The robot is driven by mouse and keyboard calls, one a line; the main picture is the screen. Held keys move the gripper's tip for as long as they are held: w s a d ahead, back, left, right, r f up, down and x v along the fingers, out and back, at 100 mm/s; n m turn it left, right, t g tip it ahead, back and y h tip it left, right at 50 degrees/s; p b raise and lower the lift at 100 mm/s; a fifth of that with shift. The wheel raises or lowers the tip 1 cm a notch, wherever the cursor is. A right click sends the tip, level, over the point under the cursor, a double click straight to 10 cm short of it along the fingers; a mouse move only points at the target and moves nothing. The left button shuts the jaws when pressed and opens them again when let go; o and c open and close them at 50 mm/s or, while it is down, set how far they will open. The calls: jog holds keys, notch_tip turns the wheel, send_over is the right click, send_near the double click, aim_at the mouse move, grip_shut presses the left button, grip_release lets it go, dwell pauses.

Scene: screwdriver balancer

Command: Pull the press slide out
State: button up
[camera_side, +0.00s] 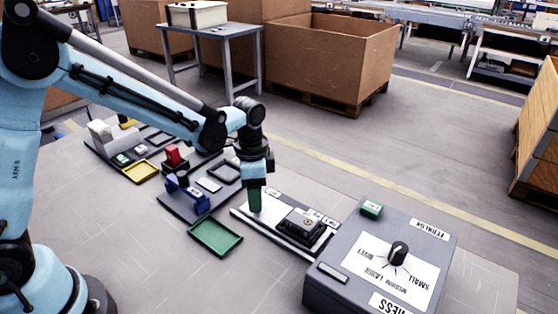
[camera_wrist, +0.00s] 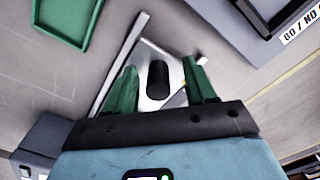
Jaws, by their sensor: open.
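The press slide is a flat pale plate (camera_side: 272,209) on a long rail in the side view, with a black block (camera_side: 301,226) to its right. In the wrist view its silver plate (camera_wrist: 150,103) carries an upright-looking black knob (camera_wrist: 157,78). My gripper (camera_side: 255,209) points down over the left part of the plate. In the wrist view the green fingers of my gripper (camera_wrist: 160,68) are apart, one on each side of the knob, with gaps visible. Whether the fingertips touch the plate I cannot tell. The knob is hidden in the side view.
A grey control box (camera_side: 335,245) with a black dial (camera_side: 398,253) stands right of the rail. A green tray (camera_side: 215,251) lies in front, left of the slide. A blue fixture (camera_side: 186,190), a red part (camera_side: 174,156) and a yellow tray (camera_side: 141,179) lie farther left.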

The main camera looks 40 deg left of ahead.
jog(key=shift+r, duration=3.5)
jog(key=shift+s+a+r, duration=0.1)
jog(key=shift+s+r, duration=0.1)
jog(key=shift+r, duration=0.1)
jog(key=s+a+r+n+t, duration=0.2)
jog(key=s+n+t, duration=0.1)
jog(key=s, duration=0.3)
jog(key=s+a+r+n+t, duration=0.2)
jog(key=s+a+n+t, duration=0.1)
jog(key=s+n+t, duration=0.1)
jog(key=shift+s+a+n, duration=0.25)
jog(key=shift+s+n, duration=0.6)
jog(key=shift+n, duration=0.15)
